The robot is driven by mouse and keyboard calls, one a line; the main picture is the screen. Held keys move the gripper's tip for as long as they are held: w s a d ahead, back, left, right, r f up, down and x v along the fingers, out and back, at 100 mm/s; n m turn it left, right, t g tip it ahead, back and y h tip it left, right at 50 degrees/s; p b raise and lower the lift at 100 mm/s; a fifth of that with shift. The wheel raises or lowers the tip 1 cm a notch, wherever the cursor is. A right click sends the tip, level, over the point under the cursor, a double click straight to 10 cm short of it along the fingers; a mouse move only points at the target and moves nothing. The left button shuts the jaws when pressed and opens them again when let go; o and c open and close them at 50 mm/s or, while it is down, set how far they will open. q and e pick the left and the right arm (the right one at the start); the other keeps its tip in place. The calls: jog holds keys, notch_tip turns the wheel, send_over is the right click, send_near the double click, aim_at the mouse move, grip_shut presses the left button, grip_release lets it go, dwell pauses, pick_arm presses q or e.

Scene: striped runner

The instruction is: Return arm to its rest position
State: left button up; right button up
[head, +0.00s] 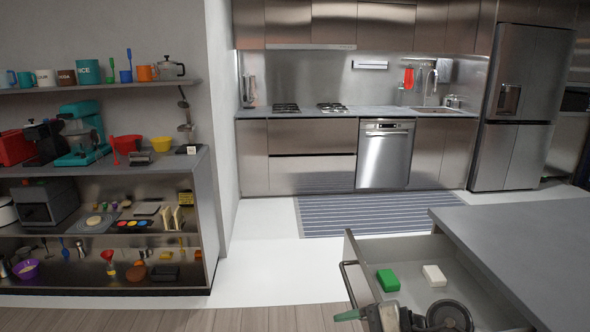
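Part of my arm, dark grey and rounded, shows at the bottom edge, right of centre, in front of the open drawer (435,262). It appears to be my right arm, with its gripper end (383,318) at the left. The fingers cannot be made out, so I cannot tell whether it is open or shut. A small green piece (348,315) shows beside it; I cannot tell whether it is held. My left gripper is not in view.
The drawer, pulled out from the grey counter (520,235), holds a green block (388,280) and a white block (434,275). Crowded shelves (100,235) stand at left. A striped runner (365,215) lies before the steel kitchen units. The pale floor between is clear.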

notch_tip(320, 180, up, 6)
jog(key=s+a+m+t+y, duration=0.15)
jog(key=m+t+y, duration=0.5)
jog(key=m, duration=0.75)
jog(key=s+d+f+m+t+h, duration=0.15)
jog(key=d+f+m+h, duration=0.25)
jog(key=m+h, duration=0.55)
jog(key=s+d+f+m+t+h, duration=0.1)
jog(key=d+f+m+t+h, duration=0.25)
jog(key=m, duration=1.05)
jog(key=s+d+f+m+t+h, duration=0.15)
jog(key=d+f+m+h, duration=0.35)
jog(key=m+h, duration=0.5)
jog(key=s+f+m+g+y, duration=0.2)
jog(key=s+f+m+g, duration=0.35)
jog(key=s, duration=0.45)
jog(key=s+f+m+g+y, duration=0.2)
jog(key=s+f+m+g, duration=0.3)
jog(key=s+m+g, duration=0.3)
notch_tip(320, 180, down, 24)
jog(key=s+n, duration=0.1)
jog(key=s+d+f+p, duration=0.1)
jog(key=s+d+f, duration=0.1)
jog(key=s+f, duration=1.4)
jog(key=shift+s+d+f+n+g+h+p, duration=0.15)
jog(key=shift+s+d+n+g+h+p, duration=0.2)
jog(key=shift+s+d+g+h, duration=0.1)
